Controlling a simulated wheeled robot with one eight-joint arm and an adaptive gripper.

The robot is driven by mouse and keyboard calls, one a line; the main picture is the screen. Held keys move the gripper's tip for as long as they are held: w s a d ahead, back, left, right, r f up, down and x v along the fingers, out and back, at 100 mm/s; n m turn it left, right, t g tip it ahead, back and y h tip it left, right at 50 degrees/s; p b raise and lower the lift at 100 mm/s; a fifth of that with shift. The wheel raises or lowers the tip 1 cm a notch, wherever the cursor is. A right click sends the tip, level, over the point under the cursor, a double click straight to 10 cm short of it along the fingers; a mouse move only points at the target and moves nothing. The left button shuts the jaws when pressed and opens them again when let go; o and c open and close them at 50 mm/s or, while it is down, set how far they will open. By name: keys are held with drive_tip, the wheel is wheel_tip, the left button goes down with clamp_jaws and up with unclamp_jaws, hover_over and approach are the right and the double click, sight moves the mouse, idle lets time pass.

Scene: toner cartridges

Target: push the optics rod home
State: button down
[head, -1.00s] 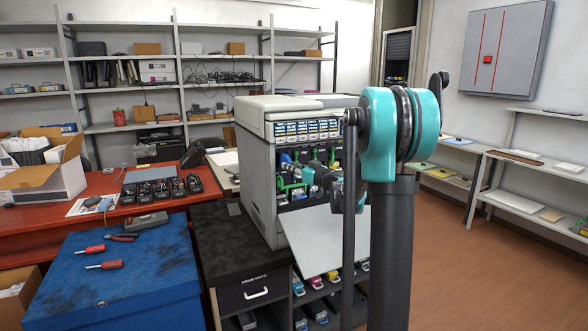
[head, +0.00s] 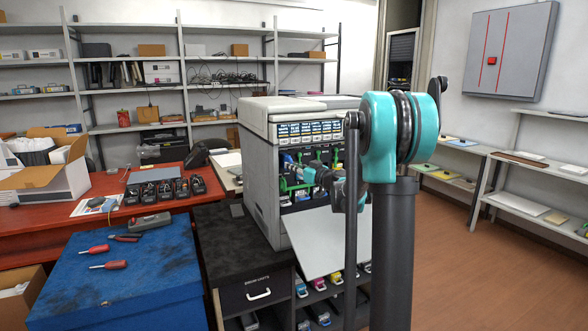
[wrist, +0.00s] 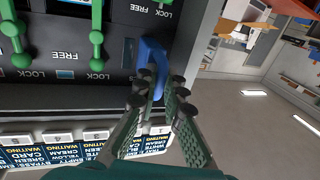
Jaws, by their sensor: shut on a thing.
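The blue optics rod handle (wrist: 152,58) stands out from the dark panel inside the printer in the wrist view. My gripper (wrist: 158,88) is shut on it, with the dark fingertips on either side of its near end. How far the rod sits in its hole cannot be told. In the head view the printer (head: 257,175) has its front open, and my arm reaches into the opening. There my arm hides much of the gripper and the rod.
Green levers (wrist: 97,35) stand beside LOCK and FREE labels on the panel. A row of status label screens (wrist: 60,150) lies along the printer's edge. The lowered front flap (head: 322,245) is below the opening. A blue chest (head: 120,270) with screwdrivers stands left.

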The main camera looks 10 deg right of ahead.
drive_tip(key=shift+w+d+x, duration=0.1)
drive_tip(key=shift+d+x, duration=0.05)
drive_tip(key=shift+x, duration=0.7)
drive_tip(key=shift+w+d+x, duration=0.15)
drive_tip(key=shift+d+x, duration=0.05)
drive_tip(key=shift+x, duration=0.6)
drive_tip(key=shift+w+d+x, duration=0.1)
drive_tip(key=shift+d+x, duration=0.05)
drive_tip(key=shift+x, duration=0.7)
drive_tip(key=c, duration=1.5)
unclamp_jaws()
drive_tip(key=shift+c, duration=0.2)
drive_tip(key=shift+o, duration=0.4)
drive_tip(key=o, duration=0.3)
drive_tip(key=shift+o, duration=0.2)
drive_tip(key=shift+s+d, duration=0.1)
drive_tip(key=shift+d, duration=0.1)
drive_tip(key=v, duration=0.6)
drive_tip(key=shift+s+d, duration=0.15)
drive_tip(key=shift+s, duration=0.15)
